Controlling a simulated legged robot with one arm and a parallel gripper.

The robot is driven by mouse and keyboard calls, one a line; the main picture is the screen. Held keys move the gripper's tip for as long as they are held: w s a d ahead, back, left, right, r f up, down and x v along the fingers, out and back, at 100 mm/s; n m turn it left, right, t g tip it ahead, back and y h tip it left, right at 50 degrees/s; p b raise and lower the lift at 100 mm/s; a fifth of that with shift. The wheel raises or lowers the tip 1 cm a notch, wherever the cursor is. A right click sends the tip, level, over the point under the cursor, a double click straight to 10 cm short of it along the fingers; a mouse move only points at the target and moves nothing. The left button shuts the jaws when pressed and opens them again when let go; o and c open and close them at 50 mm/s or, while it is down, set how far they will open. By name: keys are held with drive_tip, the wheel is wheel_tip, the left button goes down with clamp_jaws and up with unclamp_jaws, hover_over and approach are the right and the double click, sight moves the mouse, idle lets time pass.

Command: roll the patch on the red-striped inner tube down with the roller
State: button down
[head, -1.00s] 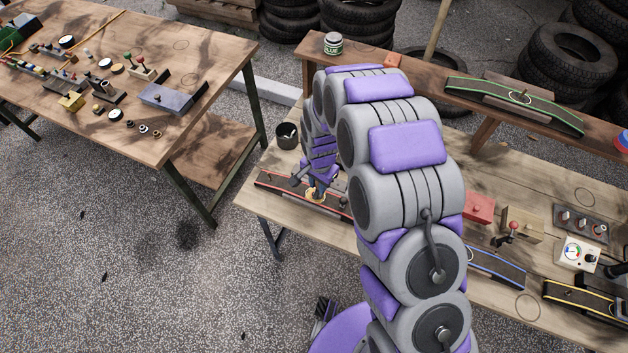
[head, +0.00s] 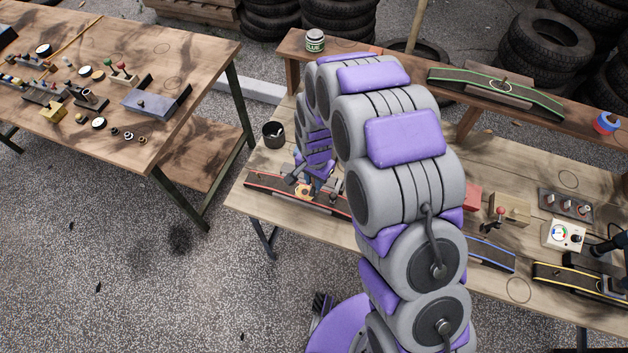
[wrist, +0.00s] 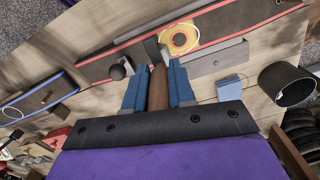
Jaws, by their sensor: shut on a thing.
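The red-striped inner tube (head: 262,182) lies along the left front of the right-hand bench. In the wrist view the tube (wrist: 240,22) crosses the top. A round orange-yellow patch (wrist: 180,38) with a ring marking lies on it; it also shows in the head view (head: 303,191). My gripper (wrist: 157,82) has blue fingers shut on the brown handle of the roller (wrist: 157,88). The grey far end of the tool is beside the patch, on its left in the wrist view; I cannot tell whether it touches the tube. In the head view my gripper (head: 313,183) is just right of the patch, partly hidden by my arm.
A black cup (head: 274,134) stands behind the tube. A blue square (wrist: 229,86) lies nearby. A dark knob (wrist: 116,70) stands close to my fingers. The blue-striped (head: 492,253) and yellow-striped (head: 570,275) tubes lie to the right. A glue pot (head: 315,40) stands on the raised shelf.

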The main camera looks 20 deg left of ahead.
drive_tip(key=shift+r+p, duration=0.65)
drive_tip(key=shift+r, duration=1.9)
drive_tip(key=shift+w+f+b, duration=0.1)
drive_tip(key=shift+f+b, duration=0.15)
drive_tip(key=shift+b, duration=0.75)
drive_tip(key=shift+d+f+b, duration=0.1)
drive_tip(key=shift+b, duration=0.5)
drive_tip(key=shift+d+b, duration=0.1)
drive_tip(key=shift+b, duration=0.65)
drive_tip(key=shift+d+b, duration=0.15)
drive_tip(key=shift+b, duration=1.05)
drive_tip(key=shift+s+d+b, duration=0.15)
drive_tip(key=shift+s+b, duration=0.05)
drive_tip(key=shift+b, duration=0.3)
drive_tip(key=shift+f+b, duration=0.8)
drive_tip(key=shift+f, duration=2.15)
